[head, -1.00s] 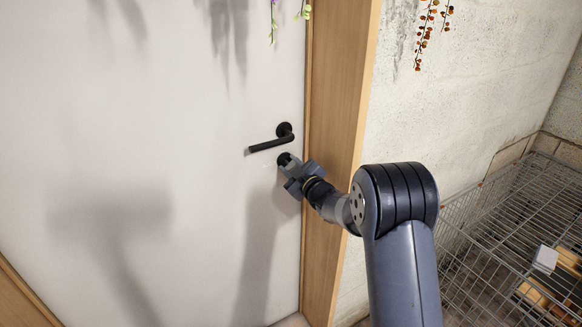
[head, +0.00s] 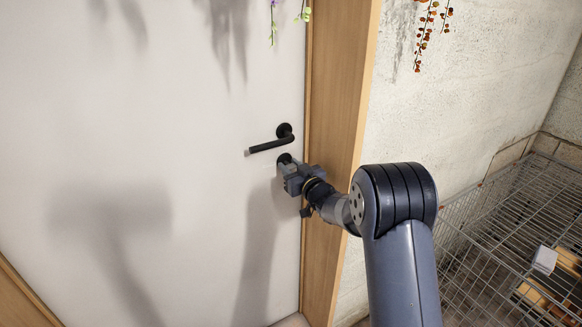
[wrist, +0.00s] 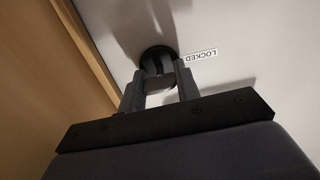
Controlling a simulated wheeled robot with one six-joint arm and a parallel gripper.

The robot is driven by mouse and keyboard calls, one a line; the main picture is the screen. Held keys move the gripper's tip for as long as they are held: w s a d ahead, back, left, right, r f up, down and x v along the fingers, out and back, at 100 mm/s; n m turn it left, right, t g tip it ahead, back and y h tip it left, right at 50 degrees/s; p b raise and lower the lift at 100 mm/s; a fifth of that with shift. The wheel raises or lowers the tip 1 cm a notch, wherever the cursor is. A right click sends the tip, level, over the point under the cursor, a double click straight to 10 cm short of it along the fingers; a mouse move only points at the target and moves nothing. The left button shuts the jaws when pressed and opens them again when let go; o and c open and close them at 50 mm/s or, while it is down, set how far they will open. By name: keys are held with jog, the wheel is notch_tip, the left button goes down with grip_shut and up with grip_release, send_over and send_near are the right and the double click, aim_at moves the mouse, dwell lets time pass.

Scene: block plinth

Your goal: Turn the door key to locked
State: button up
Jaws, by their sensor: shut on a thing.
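The white door (head: 150,110) carries a black lever handle (head: 270,144), with a round black lock plate (head: 284,158) just below it. My gripper (head: 288,166) is at this lock plate. In the wrist view, my gripper (wrist: 160,74) is shut on the door key (wrist: 160,83), its two fingers on either side of it. The black lock plate (wrist: 158,55) lies behind the fingertips. A white label reading LOCKED (wrist: 201,56) sits beside the plate, upside down in this view.
A wooden door frame (head: 337,120) stands close to the right of the lock. A wire cage (head: 500,230) with some items in it is at the lower right against a pale wall. Hanging plants (head: 430,30) show at the top. The handle is close above my gripper.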

jog(key=shift+m, duration=0.3)
jog(key=o, duration=1)
jog(key=b+v, duration=0.1)
jog(key=v, duration=0.9)
jog(key=shift+s+d, duration=0.3)
jog(key=p+x, duration=0.1)
jog(key=x, duration=1)
jog(key=shift+s+d, duration=0.1)
jog(key=shift+s, duration=0.1)
